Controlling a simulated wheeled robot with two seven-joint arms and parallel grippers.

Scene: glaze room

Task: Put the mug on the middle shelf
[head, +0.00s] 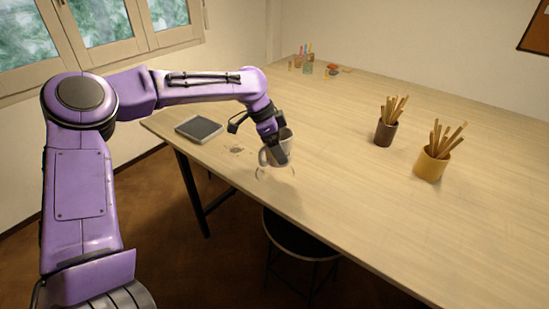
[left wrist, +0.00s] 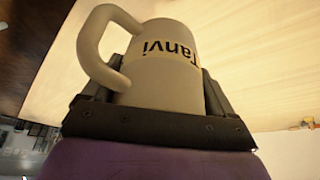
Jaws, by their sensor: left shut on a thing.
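The mug (head: 284,156) is pale, and my left gripper (head: 275,140) is shut on it over the table's near left part. In the left wrist view the mug (left wrist: 165,70) sits between the two dark fingers, its handle to the left and the name "Tanvi" upside down on its side. In the head view it looks close to upright. A faint shadow and ring show just below it, but I cannot tell how far it is above the tabletop. My right gripper is not in view, and no shelf shows.
The long wooden table (head: 340,205) holds a dark tablet-like slab (head: 199,129), a dark cup of sticks (head: 385,133), a tan cup of sticks (head: 431,167) and small jars (head: 308,67) at the back. A black stool (head: 292,236) stands at the front edge. The table's middle is clear.

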